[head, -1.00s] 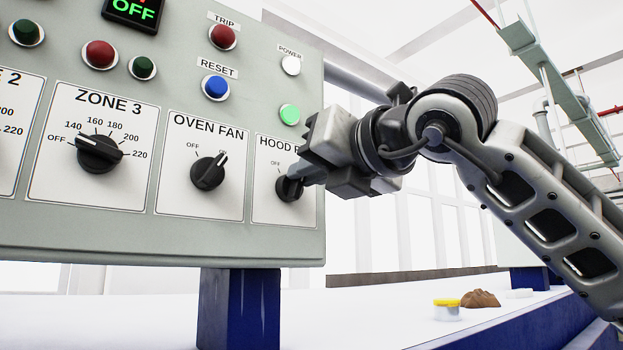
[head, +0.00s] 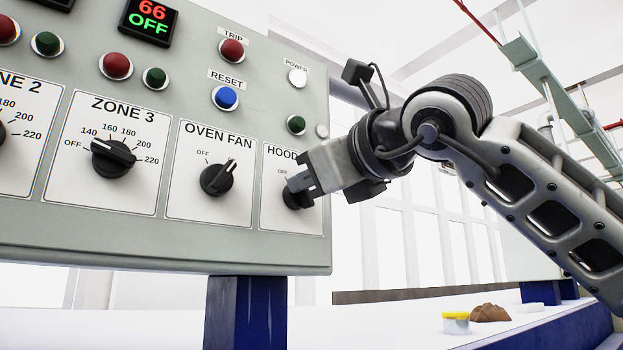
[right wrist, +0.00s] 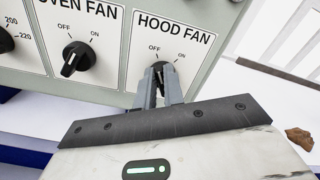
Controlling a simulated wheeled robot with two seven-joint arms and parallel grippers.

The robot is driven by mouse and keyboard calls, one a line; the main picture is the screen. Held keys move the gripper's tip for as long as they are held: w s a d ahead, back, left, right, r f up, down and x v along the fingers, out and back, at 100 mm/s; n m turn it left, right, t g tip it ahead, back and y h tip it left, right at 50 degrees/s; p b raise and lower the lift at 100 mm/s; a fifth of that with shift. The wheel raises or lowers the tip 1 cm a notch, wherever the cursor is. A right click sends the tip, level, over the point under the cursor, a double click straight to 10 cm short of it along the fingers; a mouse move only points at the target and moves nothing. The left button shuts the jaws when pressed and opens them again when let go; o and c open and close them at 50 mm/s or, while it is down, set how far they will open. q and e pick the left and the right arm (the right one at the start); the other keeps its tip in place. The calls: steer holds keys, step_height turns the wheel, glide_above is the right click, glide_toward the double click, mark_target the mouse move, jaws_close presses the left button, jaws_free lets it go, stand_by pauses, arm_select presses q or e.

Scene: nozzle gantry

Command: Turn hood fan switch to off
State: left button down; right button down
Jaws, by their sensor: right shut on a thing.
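The hood fan switch is a black rotary knob (right wrist: 158,66) on a white plate labelled HOOD FAN, with OFF at upper left and ON at upper right. In the head view the knob (head: 292,200) sits at the lower right of the panel, partly covered by my gripper. My right gripper (head: 300,187) is shut on this knob; in the right wrist view its two fingers (right wrist: 159,84) are on either side of it. The fingers hide most of the knob, so I cannot tell its exact pointing. My left gripper is not in view.
The grey panel (head: 120,235) also carries the oven fan knob (head: 217,179), the zone 3 knob (head: 113,158) and several buttons. A dark green lamp (head: 296,124) is above the hood fan plate. A yellow-lidded jar (head: 456,323) and a brown lump (head: 489,313) are at lower right.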

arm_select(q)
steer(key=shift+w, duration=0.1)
arm_select(e)
steer(key=shift+n, duration=0.3)
steer(key=c, duration=1.5)
jaws_free()
